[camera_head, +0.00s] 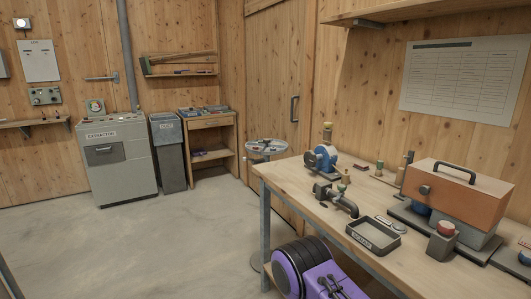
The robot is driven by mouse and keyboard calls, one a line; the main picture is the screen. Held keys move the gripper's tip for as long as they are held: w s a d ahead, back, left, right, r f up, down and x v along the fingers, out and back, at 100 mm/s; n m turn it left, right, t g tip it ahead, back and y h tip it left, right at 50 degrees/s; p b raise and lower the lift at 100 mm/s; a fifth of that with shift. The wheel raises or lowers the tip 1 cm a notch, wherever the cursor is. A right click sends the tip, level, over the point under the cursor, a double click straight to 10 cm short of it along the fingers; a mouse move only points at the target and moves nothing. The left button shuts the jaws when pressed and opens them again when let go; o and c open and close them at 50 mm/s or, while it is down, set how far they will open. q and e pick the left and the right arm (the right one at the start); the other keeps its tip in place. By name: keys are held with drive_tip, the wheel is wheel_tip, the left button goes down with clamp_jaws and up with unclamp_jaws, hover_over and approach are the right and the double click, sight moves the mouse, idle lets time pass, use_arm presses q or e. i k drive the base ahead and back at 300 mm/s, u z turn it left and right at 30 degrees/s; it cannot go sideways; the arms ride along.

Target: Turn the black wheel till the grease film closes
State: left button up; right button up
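A black ribbed round part (293,262) shows at the bottom middle of the head view, joined to a purple body (330,272) with small black bars on it. It lies low, in front of the bench. I cannot tell whether this is the task's black wheel or part of my own body. On the orange-topped grey machine (450,195) on the bench is a small dark round knob (425,190). No grease film can be made out. Neither of my grippers can be identified in view.
The wooden workbench (285,178) runs along the right. On it are a blue-wheeled device (322,159), a dark clamp-like tool (336,197) and a black-rimmed tray (373,236). A grey extractor (118,165), bin (168,150) and shelf unit (209,145) stand behind. Left floor is clear.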

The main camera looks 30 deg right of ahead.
sight(310, 158)
drive_tip(key=i, duration=2.2)
drive_tip(key=z, duration=1.2)
